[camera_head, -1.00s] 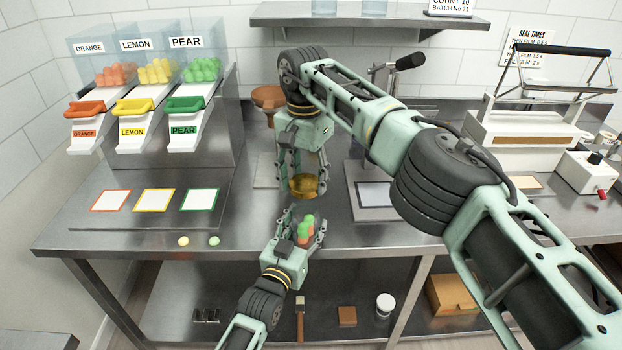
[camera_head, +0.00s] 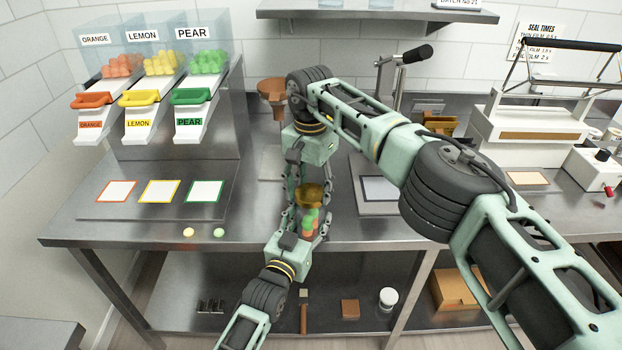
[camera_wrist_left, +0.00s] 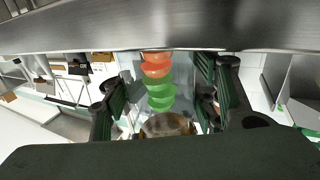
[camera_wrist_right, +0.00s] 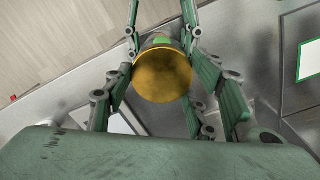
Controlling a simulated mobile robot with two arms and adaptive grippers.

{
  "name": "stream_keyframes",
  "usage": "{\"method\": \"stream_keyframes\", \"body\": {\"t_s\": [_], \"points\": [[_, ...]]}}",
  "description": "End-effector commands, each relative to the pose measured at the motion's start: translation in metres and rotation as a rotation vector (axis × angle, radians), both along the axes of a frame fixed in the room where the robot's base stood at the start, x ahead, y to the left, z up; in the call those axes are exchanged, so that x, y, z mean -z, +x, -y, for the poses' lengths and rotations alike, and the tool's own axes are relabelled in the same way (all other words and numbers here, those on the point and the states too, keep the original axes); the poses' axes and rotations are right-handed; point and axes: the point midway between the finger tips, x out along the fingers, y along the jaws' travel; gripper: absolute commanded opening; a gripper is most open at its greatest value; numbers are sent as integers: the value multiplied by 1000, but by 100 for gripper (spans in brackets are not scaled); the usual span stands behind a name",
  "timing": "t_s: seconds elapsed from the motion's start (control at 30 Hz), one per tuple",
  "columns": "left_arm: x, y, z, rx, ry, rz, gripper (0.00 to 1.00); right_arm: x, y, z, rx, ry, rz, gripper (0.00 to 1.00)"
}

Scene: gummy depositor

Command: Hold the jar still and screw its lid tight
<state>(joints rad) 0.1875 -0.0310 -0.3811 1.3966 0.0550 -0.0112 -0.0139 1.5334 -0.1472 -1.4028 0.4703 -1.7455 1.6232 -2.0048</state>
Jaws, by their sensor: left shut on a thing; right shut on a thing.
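The clear jar (camera_head: 309,222) holds green and orange gummies and stands near the front edge of the steel bench. It also shows in the left wrist view (camera_wrist_left: 158,90), between the fingers. My left gripper (camera_head: 305,231) is shut on the jar from the front. The gold lid (camera_head: 311,193) is right at the top of the jar; the right wrist view shows its round top (camera_wrist_right: 162,76). My right gripper (camera_head: 308,190) points down and is shut on the lid. I cannot tell whether the lid is seated level on the rim, as the fingers hide part of it.
The gummy dispenser (camera_head: 160,95) stands at the left, with colour-framed cards (camera_head: 160,191) below it. Two loose gummies (camera_head: 219,233) lie near the front edge. A dark plate with a pale pad (camera_head: 381,190) lies right of the jar; a sealer (camera_head: 530,118) stands farther right.

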Motion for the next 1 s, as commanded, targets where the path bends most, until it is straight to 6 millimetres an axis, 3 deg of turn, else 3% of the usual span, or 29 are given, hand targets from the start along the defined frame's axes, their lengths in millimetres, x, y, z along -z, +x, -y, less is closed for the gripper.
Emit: {"method": "stream_keyframes", "body": {"t_s": [1.0], "points": [[2,0,0,0,1,-5,0,18,0,0,0,0,0,4]]}}
